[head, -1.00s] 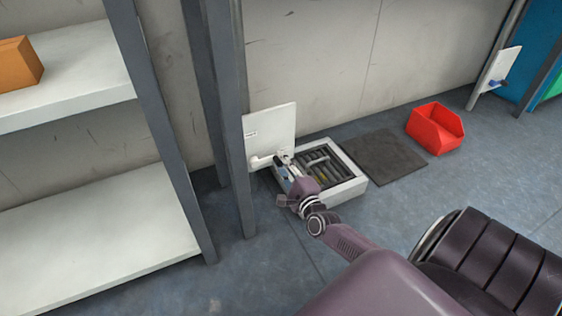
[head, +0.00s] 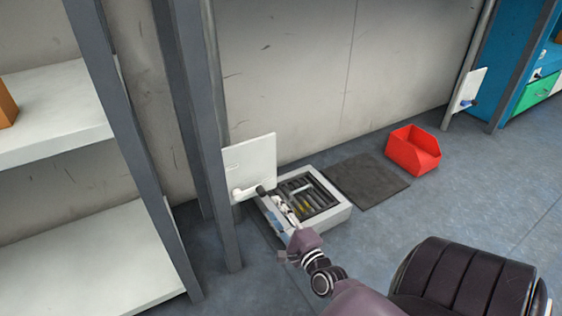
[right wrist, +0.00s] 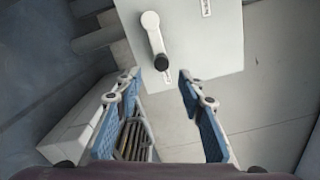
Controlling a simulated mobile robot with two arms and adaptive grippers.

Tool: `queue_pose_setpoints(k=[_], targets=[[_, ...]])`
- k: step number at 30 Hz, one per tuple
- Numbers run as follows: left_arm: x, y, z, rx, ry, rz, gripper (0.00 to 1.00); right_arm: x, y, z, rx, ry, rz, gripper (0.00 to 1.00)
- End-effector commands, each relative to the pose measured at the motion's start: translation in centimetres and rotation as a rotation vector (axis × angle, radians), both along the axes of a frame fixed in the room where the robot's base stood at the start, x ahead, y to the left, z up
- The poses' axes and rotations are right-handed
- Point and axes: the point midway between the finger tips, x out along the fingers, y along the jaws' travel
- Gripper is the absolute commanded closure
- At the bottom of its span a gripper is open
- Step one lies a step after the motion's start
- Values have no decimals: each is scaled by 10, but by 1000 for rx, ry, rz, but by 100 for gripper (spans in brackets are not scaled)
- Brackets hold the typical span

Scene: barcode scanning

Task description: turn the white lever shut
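The white lever (head: 244,193) is mounted low on a white upright panel (head: 250,158) beside a grey post. In the head view its arm points right, slightly upward, and ends in a black knob (head: 261,190). In the right wrist view the lever (right wrist: 153,33) hangs from its round pivot, with the black knob (right wrist: 161,62) just beyond my fingertips. My right gripper (right wrist: 161,80) is open and empty, its blue-padded fingers apart, not touching the knob. In the head view the right gripper (head: 282,215) is right of and below the lever. My left gripper is out of view.
A white-rimmed crate (head: 335,213) with dark contents sits on the floor close to my right gripper. A dark mat (head: 367,181) and red bin (head: 413,150) lie further right. A grey shelf post (head: 213,200) stands left of the panel. Another panel (head: 470,88) has a blue handle.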

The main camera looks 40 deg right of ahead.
Motion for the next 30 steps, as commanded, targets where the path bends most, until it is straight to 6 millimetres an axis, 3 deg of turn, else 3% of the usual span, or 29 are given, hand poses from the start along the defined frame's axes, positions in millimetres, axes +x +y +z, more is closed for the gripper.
queue_pose_setpoints(k=[3, 9, 30], targets=[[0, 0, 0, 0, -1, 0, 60, -18, 5, -1, 1, 2, 1, 64], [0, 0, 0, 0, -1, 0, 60, -31, 9, 0, 1, -1, 1, 64], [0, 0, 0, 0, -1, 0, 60, -33, 9, 0, 1, -1, 1, 64]])
